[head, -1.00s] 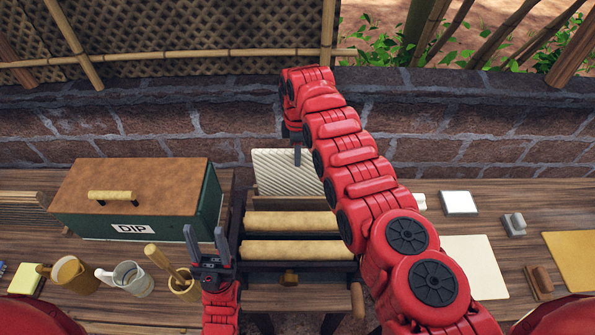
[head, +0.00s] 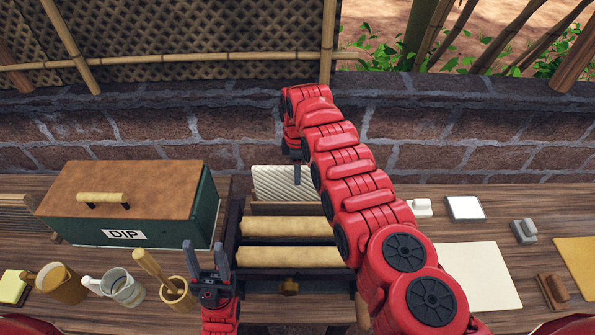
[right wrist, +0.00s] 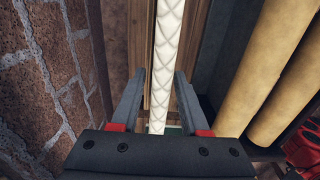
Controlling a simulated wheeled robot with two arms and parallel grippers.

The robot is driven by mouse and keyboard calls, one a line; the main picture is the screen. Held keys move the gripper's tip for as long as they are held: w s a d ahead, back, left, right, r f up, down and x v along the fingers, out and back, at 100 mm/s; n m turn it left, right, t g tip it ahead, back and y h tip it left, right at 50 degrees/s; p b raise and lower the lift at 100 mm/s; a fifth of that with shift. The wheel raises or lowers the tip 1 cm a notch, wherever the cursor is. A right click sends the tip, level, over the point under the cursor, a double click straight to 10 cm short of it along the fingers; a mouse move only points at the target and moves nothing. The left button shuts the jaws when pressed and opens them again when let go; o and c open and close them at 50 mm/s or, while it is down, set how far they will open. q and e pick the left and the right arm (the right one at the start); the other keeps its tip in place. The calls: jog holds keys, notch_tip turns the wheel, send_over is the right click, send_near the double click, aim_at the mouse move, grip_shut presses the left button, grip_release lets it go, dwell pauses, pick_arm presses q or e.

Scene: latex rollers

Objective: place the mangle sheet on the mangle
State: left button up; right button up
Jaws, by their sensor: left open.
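The mangle sheet (head: 272,181) is a white ribbed panel standing behind the mangle's rollers. In the right wrist view the sheet's pale edge (right wrist: 162,60) runs between the two fingers (right wrist: 160,85), with gaps showing on both sides. The mangle has two tan rollers (head: 290,257) in a dark frame. My left gripper (head: 207,260) is open and empty, left of the rollers.
A green DIP box (head: 135,203) with a brown lid stands left of the mangle. Mugs (head: 122,287) and a wooden mortar (head: 178,293) stand in front of it. A cream sheet (head: 480,275) lies at right. A brick wall (head: 440,150) is close behind the table.

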jog(key=shift+o, duration=0.4)
jog(key=shift+r+p, duration=0.55)
notch_tip(320, 180, up, 6)
jog(key=p, duration=0.5)
jog(key=shift+r, duration=0.25)
notch_tip(320, 180, up, 4)
jog(key=shift+r+p, duration=0.1)
jog(key=shift+p, duration=0.35)
jog(key=shift+r, duration=0.25)
